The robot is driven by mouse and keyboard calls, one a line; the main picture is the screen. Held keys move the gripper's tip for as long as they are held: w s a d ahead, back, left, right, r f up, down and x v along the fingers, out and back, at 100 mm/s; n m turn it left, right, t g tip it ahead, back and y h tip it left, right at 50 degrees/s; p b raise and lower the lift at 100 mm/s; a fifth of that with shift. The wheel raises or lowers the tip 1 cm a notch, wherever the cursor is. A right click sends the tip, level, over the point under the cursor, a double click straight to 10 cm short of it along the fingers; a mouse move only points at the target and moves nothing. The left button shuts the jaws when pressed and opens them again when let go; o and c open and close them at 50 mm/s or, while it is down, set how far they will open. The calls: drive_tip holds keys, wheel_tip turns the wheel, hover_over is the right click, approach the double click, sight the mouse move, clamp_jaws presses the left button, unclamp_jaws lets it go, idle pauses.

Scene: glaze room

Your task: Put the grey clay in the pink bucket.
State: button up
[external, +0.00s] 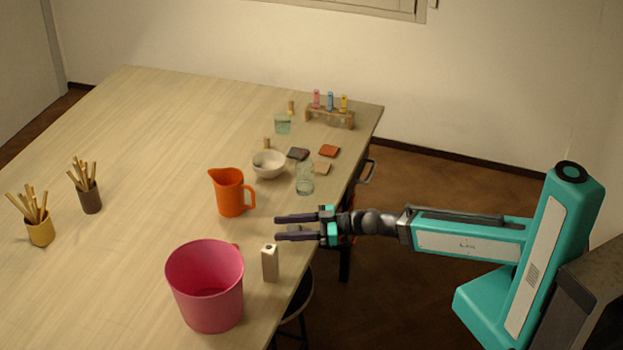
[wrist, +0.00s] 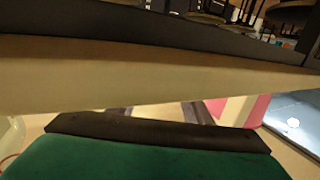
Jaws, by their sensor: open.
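The grey clay looks to be the dark grey slab (external: 298,153), lying on the table near its right edge beside the white bowl. The pink bucket (external: 212,312) stands upright at the table's front, and its visible inside looks empty. My gripper (external: 278,228) is open above the table's right edge, its fingers pointing left. It is between the slab and the bucket, apart from both. A small pale patch shows between the fingers, and I cannot tell what it is. In the wrist view, a pink surface (wrist: 247,110) appears at right, probably the bucket; the clay is not recognisable there.
An orange jug (external: 231,194) stands left of my gripper, and a cream bottle (external: 270,263) just in front. A white bowl (external: 268,166), a glass (external: 305,180), a red slab (external: 328,150) and a tan slab (external: 322,168) surround the clay. The table's middle is clear.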

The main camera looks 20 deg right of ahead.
sight(293, 227)
drive_tip(key=shift+s+d, duration=0.25)
drive_tip(key=shift+d, duration=0.3)
drive_tip(key=shift+r+p, duration=0.2)
drive_tip(key=shift+p, duration=0.1)
drive_tip(key=p+v, duration=0.3)
drive_tip(key=p, duration=0.3)
drive_tip(key=shift+d+p, duration=0.3)
drive_tip(key=shift+p, duration=0.05)
drive_tip(key=shift+s+d+p, duration=0.3)
drive_tip(key=shift+d+p, duration=0.2)
drive_tip(key=shift+p, duration=0.25)
drive_tip(key=shift+f, duration=0.1)
drive_tip(key=shift+o, duration=0.3)
